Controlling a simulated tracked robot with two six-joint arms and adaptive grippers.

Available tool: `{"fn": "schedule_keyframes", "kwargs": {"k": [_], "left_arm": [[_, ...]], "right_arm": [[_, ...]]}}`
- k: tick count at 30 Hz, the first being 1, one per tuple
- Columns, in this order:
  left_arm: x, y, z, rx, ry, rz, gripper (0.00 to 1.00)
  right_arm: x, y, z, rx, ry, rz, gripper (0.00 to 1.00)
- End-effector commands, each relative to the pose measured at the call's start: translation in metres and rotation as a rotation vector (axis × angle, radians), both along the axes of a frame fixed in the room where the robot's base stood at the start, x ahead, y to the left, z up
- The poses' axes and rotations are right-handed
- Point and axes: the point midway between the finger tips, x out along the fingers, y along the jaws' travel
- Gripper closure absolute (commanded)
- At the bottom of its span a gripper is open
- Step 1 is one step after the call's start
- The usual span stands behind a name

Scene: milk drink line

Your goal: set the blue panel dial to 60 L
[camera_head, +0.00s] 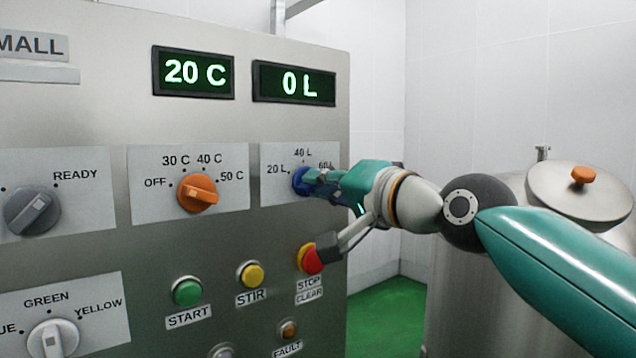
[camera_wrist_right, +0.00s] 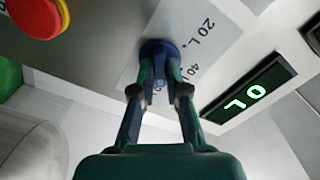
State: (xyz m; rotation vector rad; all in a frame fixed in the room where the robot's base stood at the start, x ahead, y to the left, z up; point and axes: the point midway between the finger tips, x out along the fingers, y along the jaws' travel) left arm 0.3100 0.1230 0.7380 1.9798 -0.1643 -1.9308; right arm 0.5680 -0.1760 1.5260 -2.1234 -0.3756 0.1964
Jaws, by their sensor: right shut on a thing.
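The blue dial (camera_head: 299,180) sits on the panel's right plate, with marks 20 L, 40 L and 60 L around it. My right gripper (camera_head: 312,182) is shut on the blue dial and covers most of it, so where its pointer stands is hard to tell. In the right wrist view the dial (camera_wrist_right: 158,47) shows between the two fingertips (camera_wrist_right: 160,85), near the 20 L and 40 L labels. The display (camera_head: 294,84) above reads 0 L. My left gripper is not in view.
An orange dial (camera_head: 198,193) is left of the blue one, a grey dial (camera_head: 32,211) farther left. The red stop button (camera_head: 310,259) is close below my right gripper. Green start (camera_head: 187,291) and yellow stir (camera_head: 251,274) buttons are lower left. A steel tank (camera_head: 480,270) stands right.

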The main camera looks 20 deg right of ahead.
Motion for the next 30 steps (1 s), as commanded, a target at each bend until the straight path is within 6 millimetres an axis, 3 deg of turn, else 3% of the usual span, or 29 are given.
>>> {"fn": "schedule_keyframes", "kwargs": {"k": [1, 20, 21, 24, 30], "left_arm": [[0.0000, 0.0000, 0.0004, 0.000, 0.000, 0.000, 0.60], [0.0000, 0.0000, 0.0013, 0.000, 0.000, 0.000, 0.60], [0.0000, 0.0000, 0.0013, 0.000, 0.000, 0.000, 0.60], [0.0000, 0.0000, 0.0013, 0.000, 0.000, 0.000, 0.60], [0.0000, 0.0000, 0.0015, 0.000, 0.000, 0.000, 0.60]], "right_arm": [[0.0015, 0.0030, -0.0072, 0.010, 0.026, 0.007, 1.00], [0.0014, 0.0032, -0.0077, 0.064, 0.044, 0.007, 1.00], [0.0014, 0.0031, -0.0077, 0.064, 0.044, 0.007, 0.81], [0.0013, 0.0025, -0.0067, 0.064, 0.042, 0.006, 0.65], [0.0006, 0.0011, -0.0041, 0.064, 0.035, 0.003, 0.61]]}}
